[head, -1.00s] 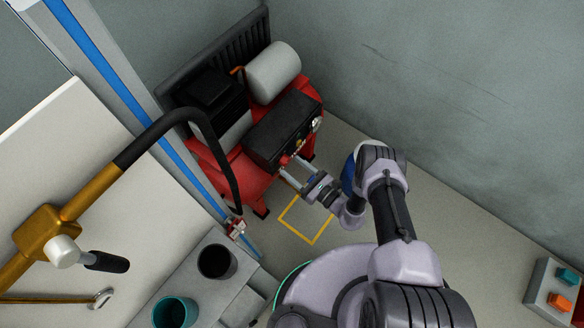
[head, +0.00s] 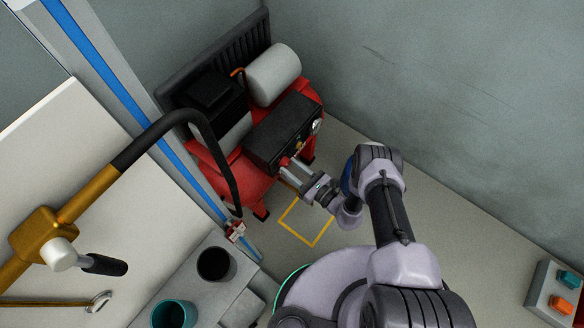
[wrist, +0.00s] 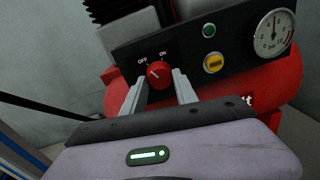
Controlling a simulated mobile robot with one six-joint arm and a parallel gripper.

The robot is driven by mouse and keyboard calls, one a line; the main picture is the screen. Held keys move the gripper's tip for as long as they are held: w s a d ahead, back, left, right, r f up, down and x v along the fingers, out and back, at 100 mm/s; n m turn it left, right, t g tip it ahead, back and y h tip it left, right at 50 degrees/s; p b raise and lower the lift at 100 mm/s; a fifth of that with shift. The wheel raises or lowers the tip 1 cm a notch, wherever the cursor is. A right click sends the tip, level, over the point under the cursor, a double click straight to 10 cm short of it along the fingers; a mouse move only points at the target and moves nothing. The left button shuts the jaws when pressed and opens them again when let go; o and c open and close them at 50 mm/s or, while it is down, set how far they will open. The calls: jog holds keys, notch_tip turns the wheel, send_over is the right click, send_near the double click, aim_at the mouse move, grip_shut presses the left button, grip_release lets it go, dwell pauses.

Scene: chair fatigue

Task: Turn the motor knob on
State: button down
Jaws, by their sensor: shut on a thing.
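The red motor knob (wrist: 159,74) sits on the compressor's black panel (wrist: 213,47), with OFF printed at its upper left and ON above it. Its white mark points up and left, toward OFF. My gripper (wrist: 160,88) is shut on the knob, with one grey finger on each side of it. In the head view my gripper (head: 289,168) reaches the front of the black panel (head: 278,132). The knob is small and mostly hidden by the fingers there.
The panel also carries a green button (wrist: 209,31), a yellow button (wrist: 213,63) and a pressure gauge (wrist: 274,34). The red compressor (head: 240,182) stands in the corner by the wall. A yellow square (head: 312,240) marks the floor.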

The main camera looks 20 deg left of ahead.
jog(key=m, duration=0.5)
jog(key=m+g, duration=0.1)
jog(key=m, duration=0.4)
jog(key=shift+r+m, duration=0.1)
jog(key=shift+m, duration=0.3)
dwell(0.3)
jog(key=c, duration=0.9)
grip_release()
jog(key=shift+c, duration=0.2)
jog(key=p+v, duration=0.4)
jog(key=v, duration=1.3)
jog(key=shift+s+d+r, duration=0.15)
jog(key=shift+s+r, duration=0.05)
jog(key=shift+r, duration=0.1)
